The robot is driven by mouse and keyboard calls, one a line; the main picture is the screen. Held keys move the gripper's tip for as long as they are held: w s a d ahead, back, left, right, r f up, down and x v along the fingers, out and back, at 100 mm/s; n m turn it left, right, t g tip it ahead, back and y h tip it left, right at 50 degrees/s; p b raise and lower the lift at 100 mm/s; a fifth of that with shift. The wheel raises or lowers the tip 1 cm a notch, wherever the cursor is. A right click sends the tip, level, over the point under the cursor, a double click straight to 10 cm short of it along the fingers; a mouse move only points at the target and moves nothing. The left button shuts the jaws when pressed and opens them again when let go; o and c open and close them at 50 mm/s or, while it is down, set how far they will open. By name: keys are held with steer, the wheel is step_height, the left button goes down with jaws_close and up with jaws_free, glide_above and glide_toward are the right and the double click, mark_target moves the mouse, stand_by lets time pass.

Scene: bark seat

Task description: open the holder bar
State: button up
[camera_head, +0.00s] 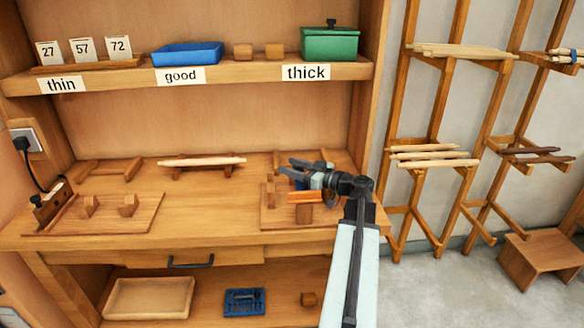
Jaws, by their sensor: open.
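A wooden fixture board (290,219) lies at the right end of the bench top, with several wooden blocks standing on it. An orange-brown bar (305,197) lies across the front of this fixture, above a small block. I cannot tell for sure whether it is the holder bar, or how it is hinged. My gripper (287,172) is open over the back of the fixture, its dark fingers pointing left. It is just behind and above the orange-brown bar. My gripper and arm hide part of the fixture, including its right side. I cannot see anything between the fingers.
A pale stick (200,161) rests on a wooden cradle mid-bench. A board with blocks (107,216) lies at the left. The shelf above carries a blue tray (187,54) and a green box (330,43). The bench's front middle is clear. Racks (430,165) stand to the right.

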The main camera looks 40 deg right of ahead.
jaws_close()
stand_by(1.3)
